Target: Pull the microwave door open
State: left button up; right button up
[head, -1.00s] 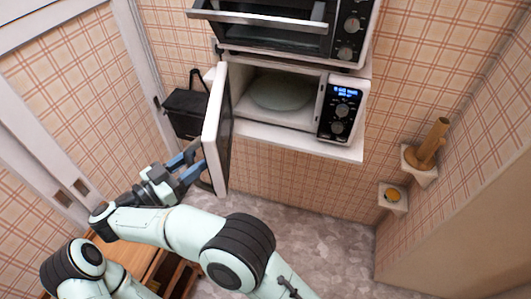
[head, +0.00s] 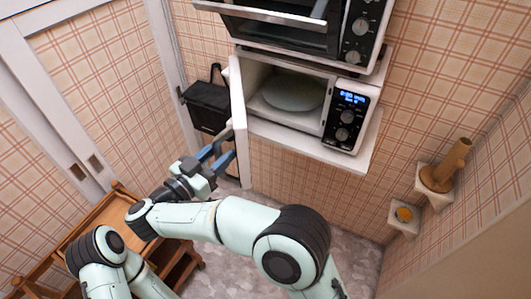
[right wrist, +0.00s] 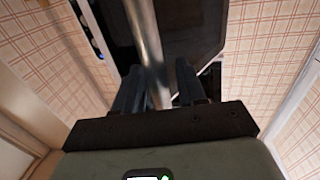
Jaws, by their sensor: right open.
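The white microwave (head: 362,88) sits on a wall shelf, with a lit blue display and dials on its right side. Its door (head: 237,90) stands swung well open at the left, seen nearly edge-on, and the cavity with a round pale plate (head: 293,93) is exposed. My right gripper (head: 222,152) is at the door's outer side, near its free end. In the right wrist view, the metal handle bar (right wrist: 146,45) runs between the two open fingers (right wrist: 158,88); I cannot tell whether they touch it. My left gripper is out of view.
A black oven (head: 285,28) stands above the microwave. A black box (head: 207,108) hangs behind the door. A wooden cart (head: 110,222) is at lower left. Small wall shelves at right hold a wooden piece (head: 445,170) and a small bowl (head: 404,214). Floor below is partly clear.

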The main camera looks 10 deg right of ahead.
aim_at(244, 159)
jog(key=d+b, duration=0.1)
jog(key=d, duration=0.1)
jog(key=d+n+t+y, duration=0.1)
jog(key=d, duration=0.1)
jog(key=d+y+b, duration=0.1)
jog(key=d, duration=0.1)
jog(key=shift+s+f+n+t+b, duration=0.1)
jog(key=shift+s+n+t+b, duration=0.2)
jog(key=shift+t+b, duration=0.1)
jog(key=shift+w+d, duration=0.15)
jog(key=shift+d, duration=0.25)
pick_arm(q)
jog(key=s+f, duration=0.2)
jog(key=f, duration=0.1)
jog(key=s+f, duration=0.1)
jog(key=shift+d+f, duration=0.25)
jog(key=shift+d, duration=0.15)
pick_arm(e)
jog(key=shift+w+d, duration=0.15)
jog(key=shift+d, duration=0.65)
